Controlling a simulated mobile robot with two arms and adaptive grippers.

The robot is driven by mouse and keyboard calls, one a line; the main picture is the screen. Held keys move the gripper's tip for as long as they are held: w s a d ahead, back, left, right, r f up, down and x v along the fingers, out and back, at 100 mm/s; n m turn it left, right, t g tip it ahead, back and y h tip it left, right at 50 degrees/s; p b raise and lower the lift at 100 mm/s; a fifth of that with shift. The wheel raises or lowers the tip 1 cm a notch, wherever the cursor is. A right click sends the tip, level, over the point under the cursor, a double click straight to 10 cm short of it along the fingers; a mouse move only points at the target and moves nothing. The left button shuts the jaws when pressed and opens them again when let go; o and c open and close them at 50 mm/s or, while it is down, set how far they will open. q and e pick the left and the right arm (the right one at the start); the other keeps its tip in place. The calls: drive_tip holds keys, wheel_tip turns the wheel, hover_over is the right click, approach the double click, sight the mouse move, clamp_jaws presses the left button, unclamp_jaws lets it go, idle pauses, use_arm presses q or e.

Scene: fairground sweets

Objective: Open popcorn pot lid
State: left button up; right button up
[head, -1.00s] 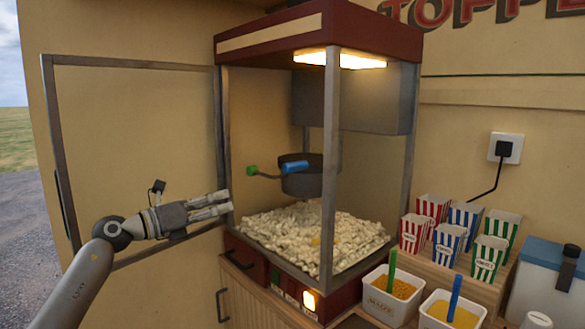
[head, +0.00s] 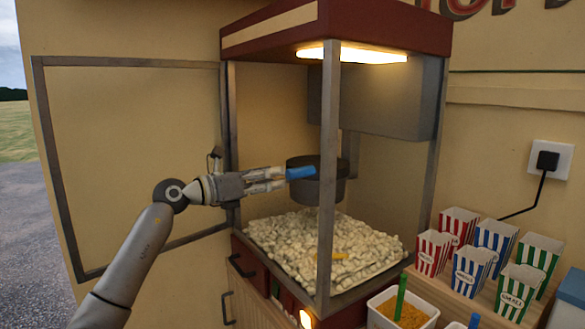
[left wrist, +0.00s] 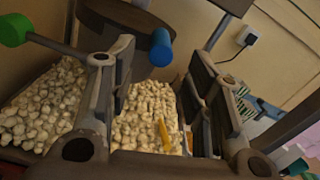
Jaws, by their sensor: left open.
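The dark popcorn pot (head: 325,187) hangs inside the popcorn machine, above the heap of popcorn. A blue handle (head: 300,172) sticks out from its upper part, and the lid looks closed. My left gripper (head: 283,180) reaches in through the machine's open front, its fingers just left of the blue handle. In the left wrist view the gripper (left wrist: 160,72) is open, with the blue handle (left wrist: 161,47) ahead between the fingertips; contact cannot be told. A green knob (left wrist: 14,29) on a rod is at the left there; in the head view it is hidden. My right gripper is not in view.
The machine's framed door (head: 52,170) stands swung open to the left. A grey corner post (head: 328,190) rises in front of the pot. Popcorn (head: 310,245) covers the machine's floor. Striped boxes (head: 495,250) and a topping tub (head: 372,305) stand to the right.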

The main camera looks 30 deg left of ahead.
sight(288, 174)
use_arm(q)
drive_tip(key=p+x, duration=0.1)
drive_tip(key=x, duration=0.4)
drive_tip(key=shift+w+d, duration=0.2)
drive_tip(key=shift+w, duration=0.05)
drive_tip(key=shift+w+d+f+p, duration=0.1)
drive_tip(key=shift+w+d+p, duration=0.1)
drive_tip(key=shift+w+p, duration=0.35)
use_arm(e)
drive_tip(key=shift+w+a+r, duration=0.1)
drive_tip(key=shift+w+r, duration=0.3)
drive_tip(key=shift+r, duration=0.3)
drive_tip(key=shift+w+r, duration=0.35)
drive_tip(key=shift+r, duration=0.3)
use_arm(q)
drive_tip(key=shift+c, duration=0.2)
clamp_jaws()
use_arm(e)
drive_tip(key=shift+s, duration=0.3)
